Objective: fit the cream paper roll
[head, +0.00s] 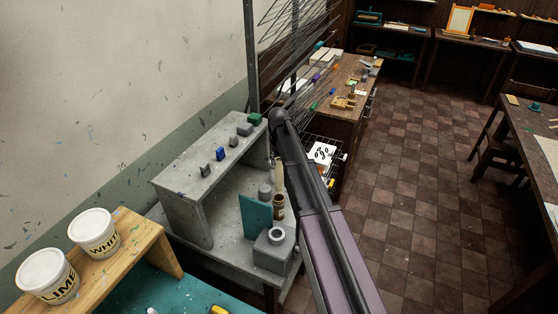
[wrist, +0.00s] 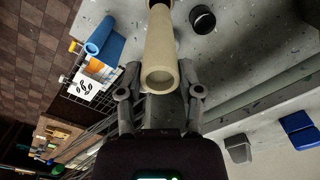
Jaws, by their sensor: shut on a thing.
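The cream paper roll (wrist: 160,45) is a hollow tube. In the wrist view its open near end sits between the two fingers of my gripper (wrist: 159,88), which are shut on it. In the head view a narrow cream piece that looks like the roll (head: 278,174) stands just left of my arm, above the grey bench. My gripper is hidden there behind my arm.
The grey bench (head: 178,222) bears a teal panel (head: 255,221), a brown jar (head: 278,208) and a grey block (head: 268,256) with a white ring. Small coloured blocks line its raised shelf. A black round piece (wrist: 202,19) is near the roll.

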